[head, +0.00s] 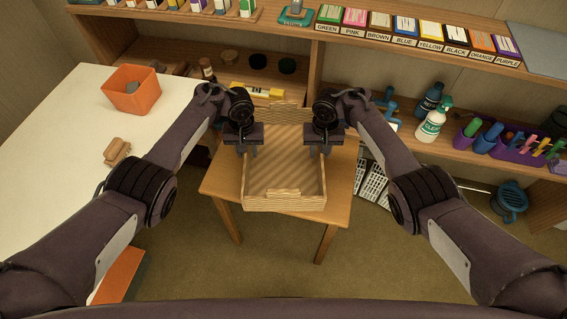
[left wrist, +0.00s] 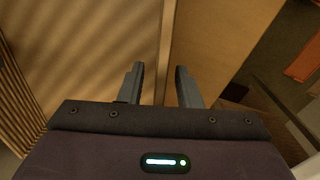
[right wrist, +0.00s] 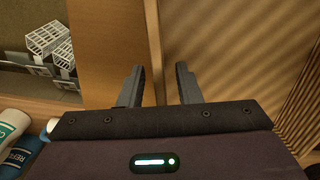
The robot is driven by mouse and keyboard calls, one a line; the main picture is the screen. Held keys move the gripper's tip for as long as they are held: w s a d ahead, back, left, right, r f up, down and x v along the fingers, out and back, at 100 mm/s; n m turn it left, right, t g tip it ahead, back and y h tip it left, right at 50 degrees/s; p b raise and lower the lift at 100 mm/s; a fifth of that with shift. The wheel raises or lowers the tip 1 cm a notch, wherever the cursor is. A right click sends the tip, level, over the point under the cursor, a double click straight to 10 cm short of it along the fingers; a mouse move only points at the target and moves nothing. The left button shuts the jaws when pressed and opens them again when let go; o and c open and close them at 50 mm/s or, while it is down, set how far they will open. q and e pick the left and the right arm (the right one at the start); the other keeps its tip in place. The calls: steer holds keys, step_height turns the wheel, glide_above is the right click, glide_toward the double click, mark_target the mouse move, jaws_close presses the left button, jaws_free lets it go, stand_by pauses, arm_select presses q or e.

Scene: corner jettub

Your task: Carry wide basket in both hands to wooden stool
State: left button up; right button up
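The wide basket (head: 285,201), an open light-wood box with striped grain, appears to rest on the wooden stool (head: 340,187), near its front edge. The stool's top shows to both sides of it. My left gripper (head: 248,150) is at the basket's left wall and my right gripper (head: 322,150) at its right wall, both pointing down. In the left wrist view the fingers (left wrist: 160,85) stand apart with the wall's rim between them. In the right wrist view the fingers (right wrist: 160,85) also stand apart around the rim. Gaps show beside the rim in both.
A white table (head: 60,150) at left holds an orange bin (head: 131,90) and a brown brush (head: 117,151). Shelves run behind the stool and to the right, with bottles (head: 433,125) and a purple caddy (head: 510,146). Open floor lies in front of the stool.

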arm_select(q)
steer(key=r, duration=1)
steer(key=shift+d+r, duration=0.15)
steer(key=shift+d, duration=0.05)
arm_select(e)
step_height(320, 180, up, 10)
steer(key=shift+a+r, duration=0.1)
steer(key=shift+a, duration=0.05)
arm_select(q)
steer(key=shift+a+r, duration=0.2)
steer(key=shift+r, duration=0.5)
arm_select(e)
steer(key=shift+r, duration=0.9)
